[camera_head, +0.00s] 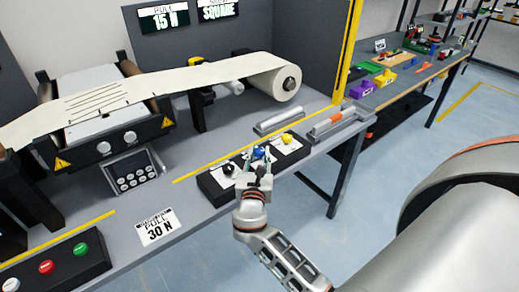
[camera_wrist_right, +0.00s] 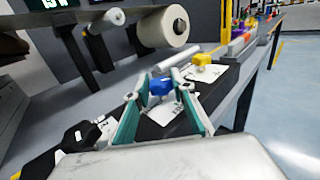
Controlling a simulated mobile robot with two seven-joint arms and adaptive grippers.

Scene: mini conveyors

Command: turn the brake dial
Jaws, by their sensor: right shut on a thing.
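A dark panel (camera_head: 213,187) at the bench's front edge carries a row of dials on white cards: a black dial (camera_head: 228,169), a blue dial (camera_head: 258,152) and a yellow dial (camera_head: 287,138). My right gripper (camera_head: 259,160) is at the middle, blue dial. In the right wrist view, the blue dial (camera_wrist_right: 159,87) sits between the tips of my right gripper's teal fingers (camera_wrist_right: 160,100), which are shut on it. The yellow dial (camera_wrist_right: 203,60) stands free beyond it. Which dial is the brake cannot be read. My left gripper is not in view.
A cream web (camera_head: 190,78) runs from the roller machine to a roll (camera_head: 283,82) behind the dials. A sign (camera_head: 156,227) reading 30 N and a button box (camera_head: 62,268) lie left. A metal bar (camera_head: 279,121) and an orange-banded roller (camera_head: 328,124) lie behind and right.

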